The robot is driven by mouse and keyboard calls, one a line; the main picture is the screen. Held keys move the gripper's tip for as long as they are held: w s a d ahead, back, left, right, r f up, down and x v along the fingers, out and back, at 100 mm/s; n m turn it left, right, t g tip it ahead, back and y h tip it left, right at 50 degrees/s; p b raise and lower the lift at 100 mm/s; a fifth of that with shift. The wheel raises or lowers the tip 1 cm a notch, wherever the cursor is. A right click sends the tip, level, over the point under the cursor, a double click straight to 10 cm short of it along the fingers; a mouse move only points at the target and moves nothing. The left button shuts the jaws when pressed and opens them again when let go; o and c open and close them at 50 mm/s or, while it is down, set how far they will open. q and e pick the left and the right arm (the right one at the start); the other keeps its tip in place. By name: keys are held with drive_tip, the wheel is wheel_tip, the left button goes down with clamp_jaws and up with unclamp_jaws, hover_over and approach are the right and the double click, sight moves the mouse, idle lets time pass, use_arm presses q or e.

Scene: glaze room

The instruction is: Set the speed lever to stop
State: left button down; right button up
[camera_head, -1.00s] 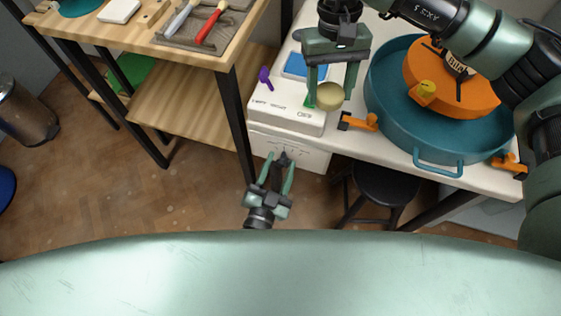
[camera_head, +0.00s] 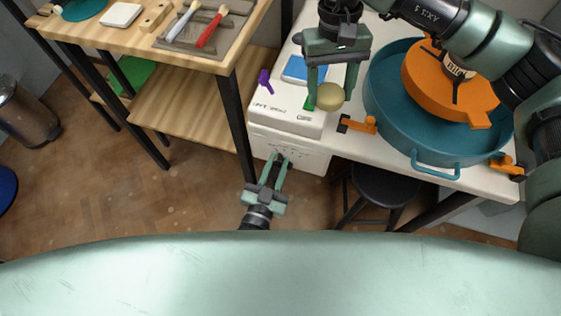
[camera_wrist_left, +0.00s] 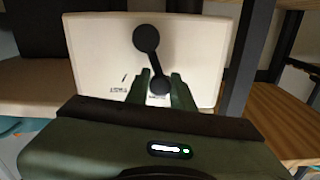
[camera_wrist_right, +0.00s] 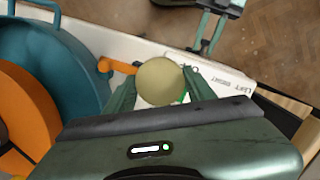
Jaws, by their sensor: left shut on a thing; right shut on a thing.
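The speed lever (camera_wrist_left: 153,62) is a black bar on the white front panel (camera_wrist_left: 90,60) of the wheel's housing. In the left wrist view it runs from a round black boss at the top down to a black knob, leaning slightly right. My left gripper (camera_wrist_left: 160,88) is shut on the lever's lower knob; it also shows in the head view (camera_head: 277,160), where the lever is mostly hidden. Small marks by the knob are too small to read. My right gripper (camera_head: 329,92) is shut on a round beige sponge (camera_wrist_right: 160,82), held above the housing's right edge.
A teal basin (camera_head: 380,124) surrounds the orange wheel disc (camera_head: 430,80). Orange clamps (camera_head: 358,124) sit at the basin. A purple lever (camera_head: 265,80) and blue pad (camera_head: 304,69) lie on the housing top. A wooden table (camera_head: 110,37) with tools stands left; a black stool (camera_head: 388,190) is below.

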use_arm(q)
drive_tip(key=shift+w+a+f+n, duration=0.1)
drive_tip(key=shift+a+f+n, duration=0.3)
drive_tip(key=shift+n, duration=0.5)
use_arm(e)
drive_tip(key=shift+r, duration=0.2)
use_arm(q)
drive_tip(key=shift+a+r, duration=0.1)
drive_tip(key=c, duration=1.2)
unclamp_jaws()
drive_tip(key=shift+c, duration=0.2)
drive_tip(key=v, duration=1.2)
use_arm(e)
drive_tip(key=shift+r, duration=0.2)
